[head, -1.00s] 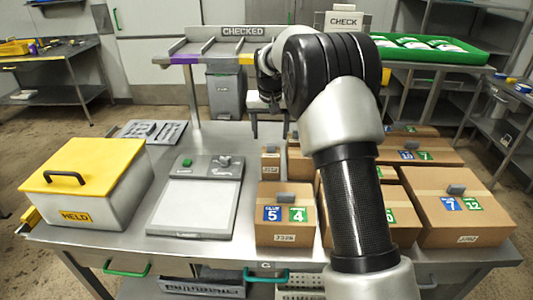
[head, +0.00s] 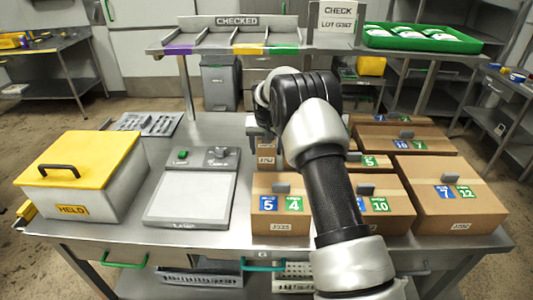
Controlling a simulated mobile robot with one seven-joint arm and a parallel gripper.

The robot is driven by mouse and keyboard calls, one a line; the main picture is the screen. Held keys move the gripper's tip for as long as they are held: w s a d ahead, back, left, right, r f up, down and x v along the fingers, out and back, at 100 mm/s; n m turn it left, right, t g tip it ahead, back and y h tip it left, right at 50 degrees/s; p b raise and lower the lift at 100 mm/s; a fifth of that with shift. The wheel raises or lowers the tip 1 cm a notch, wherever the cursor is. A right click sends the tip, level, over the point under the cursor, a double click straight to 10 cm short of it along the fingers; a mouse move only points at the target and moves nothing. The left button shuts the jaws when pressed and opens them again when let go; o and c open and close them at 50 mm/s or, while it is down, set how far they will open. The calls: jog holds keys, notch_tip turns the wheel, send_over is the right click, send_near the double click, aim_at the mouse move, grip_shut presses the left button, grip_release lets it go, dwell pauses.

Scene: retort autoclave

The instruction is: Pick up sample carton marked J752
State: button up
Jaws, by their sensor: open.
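Several brown cartons stand on the right half of the steel table. The front left carton (head: 281,228) has a blue 5, a green 4 and a tag that reads roughly J335. The right carton (head: 450,205) shows 7 and 12 and a tag like J392. A middle carton (head: 390,222) shows a green 10; my arm covers its left part. I cannot read J752 on any carton. My gripper (head: 262,130) is mostly hidden behind my arm, over the back left cartons. It is open, with no carton seen in it. A small carton (head: 266,158) is below it, its tag unclear.
A scale-like device (head: 192,198) labelled LAMP and a yellow-lidded HELD box (head: 80,180) stand on the left. Behind is a CHECKED rack (head: 236,34) with dividers, a CHECK LOT sign (head: 337,22) and a green tray (head: 420,38). Table between HELD box and lamp is clear.

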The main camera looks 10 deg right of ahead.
aim_at(266, 153)
jog(key=x, duration=0.3)
jog(key=shift+w+f, duration=0.1)
jog(key=shift+f, duration=0.05)
jog(key=shift+c, duration=0.3)
jog(key=c, duration=0.8)
